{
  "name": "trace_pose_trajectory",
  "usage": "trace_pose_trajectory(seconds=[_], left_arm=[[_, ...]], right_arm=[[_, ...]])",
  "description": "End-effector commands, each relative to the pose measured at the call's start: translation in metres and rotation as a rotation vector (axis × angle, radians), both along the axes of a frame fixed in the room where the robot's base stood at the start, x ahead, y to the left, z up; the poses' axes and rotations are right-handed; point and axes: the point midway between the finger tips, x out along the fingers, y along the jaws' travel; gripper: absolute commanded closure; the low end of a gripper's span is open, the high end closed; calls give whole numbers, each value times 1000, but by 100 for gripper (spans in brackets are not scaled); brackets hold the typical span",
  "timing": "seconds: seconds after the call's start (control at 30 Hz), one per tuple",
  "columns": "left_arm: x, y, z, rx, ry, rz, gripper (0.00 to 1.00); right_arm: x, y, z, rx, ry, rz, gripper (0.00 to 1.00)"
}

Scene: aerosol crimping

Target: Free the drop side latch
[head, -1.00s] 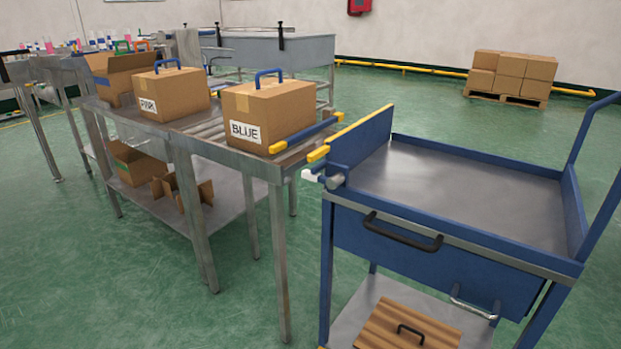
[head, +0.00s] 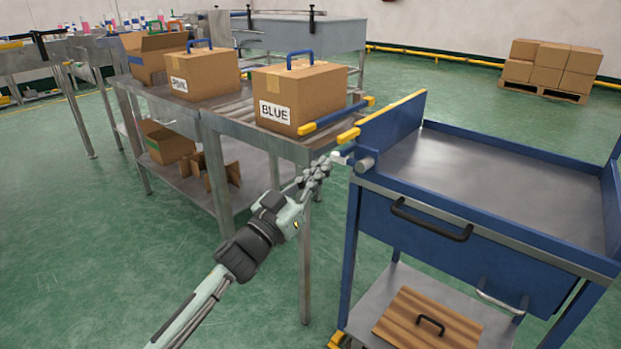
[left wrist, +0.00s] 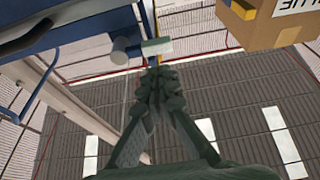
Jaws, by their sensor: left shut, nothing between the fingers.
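The blue cart's drop side (head: 398,120) stands upright, with a yellow strip along its top edge. Its latch is at the cart's near left corner: a grey cylinder (head: 366,164) with a pale tab (head: 341,158) pointing left toward the conveyor table. In the left wrist view the pale tab (left wrist: 157,47) lies just beyond my fingertips, with the grey cylinder (left wrist: 121,51) to its left. My left gripper (head: 323,166) is shut and empty, close to the tab; I cannot tell whether it touches. It also shows in the left wrist view (left wrist: 158,76). My right gripper is not in view.
The roller table (head: 222,122) stands left of the cart, across a narrow gap. It bears the BLUE box (head: 325,92) and another labelled box (head: 212,76). A blue bar with yellow ends (head: 333,117) lies at the table's edge. A drawer handle (head: 430,221) sticks out below the cart top.

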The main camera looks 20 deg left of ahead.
Motion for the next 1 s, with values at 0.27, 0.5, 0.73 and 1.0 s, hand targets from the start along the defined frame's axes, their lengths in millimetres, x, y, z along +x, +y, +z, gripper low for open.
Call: trace_pose_trajectory(seconds=[0.27,0.5,0.73,1.0], left_arm=[[34,-10,13,0,0,1,100],[39,-11,13,-1,2,2,100],[39,-11,13,-2,3,1,100],[41,-4,11,-48,15,1,100]], right_arm=[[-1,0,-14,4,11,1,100],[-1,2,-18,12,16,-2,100],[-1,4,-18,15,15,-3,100],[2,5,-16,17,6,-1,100]])
